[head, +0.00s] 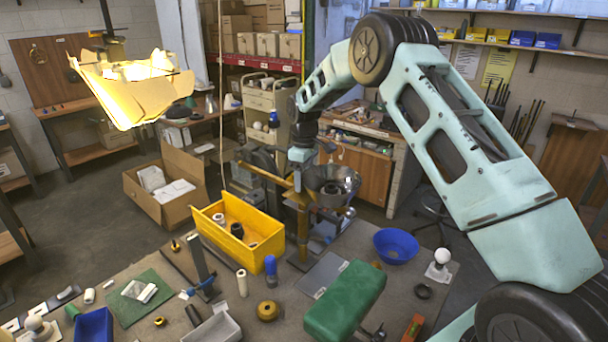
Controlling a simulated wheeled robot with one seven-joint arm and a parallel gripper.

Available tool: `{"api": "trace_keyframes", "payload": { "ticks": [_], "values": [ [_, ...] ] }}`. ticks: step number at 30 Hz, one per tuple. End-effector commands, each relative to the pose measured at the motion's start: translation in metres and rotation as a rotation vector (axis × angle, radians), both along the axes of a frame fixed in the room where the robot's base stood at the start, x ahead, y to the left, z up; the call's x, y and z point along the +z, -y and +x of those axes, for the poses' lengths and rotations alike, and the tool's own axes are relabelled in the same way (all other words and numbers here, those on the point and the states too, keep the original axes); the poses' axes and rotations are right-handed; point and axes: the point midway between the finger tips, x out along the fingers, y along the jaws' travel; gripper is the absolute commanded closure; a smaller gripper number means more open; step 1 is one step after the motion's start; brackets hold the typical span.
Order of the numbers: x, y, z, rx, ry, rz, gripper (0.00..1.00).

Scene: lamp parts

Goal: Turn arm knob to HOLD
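My mint-green arm reaches from the right, over the table, and its end points down at the middle of the picture. My gripper (300,168) is just above an orange-brown stand (303,222) beside a round metal bowl-shaped part (332,182). The fingers are small and blend with the stand, so I cannot tell whether they are open, shut or touching it. I cannot make out the arm knob or any HOLD marking; they may be hidden by my wrist or too small to see.
A yellow bin (212,245) stands left of the stand. A green padded block (345,300), a blue bowl (396,245) and a white bulb (442,257) are on the table's right side. A lit lamp shade (130,88) hangs at upper left. Small parts crowd the front.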

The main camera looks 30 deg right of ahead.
Motion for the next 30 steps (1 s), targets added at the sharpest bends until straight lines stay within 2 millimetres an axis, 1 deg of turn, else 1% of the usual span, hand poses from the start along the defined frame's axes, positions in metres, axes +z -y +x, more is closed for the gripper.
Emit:
{"api": "trace_keyframes", "payload": {
  "ticks": [5,6,8,9,10,11,16,24,30],
  "values": [
    [-0.0003,-0.0001,0.0001,0.0,0.0,0.0,0.39],
    [-0.0002,-0.0001,0.0001,0.0,0.0,0.0,0.42],
    [-0.0001,-0.0001,0.0001,0.0,0.0,0.0,0.58],
    [0.0,0.0,0.0002,0.0,0.0,0.0,0.7],
    [0.0,-0.0001,0.0002,0.0,0.0,0.0,0.78],
    [0.0001,-0.0001,0.0002,0.0,0.0,0.0,0.84],
    [-0.0008,-0.0002,0.0003,-0.021,0.001,0.0,0.84],
    [-0.0009,-0.001,0.0003,-0.237,0.002,-0.001,0.84],
    [0.001,-0.001,0.0002,-0.274,0.002,0.0,0.83]
  ]
}}
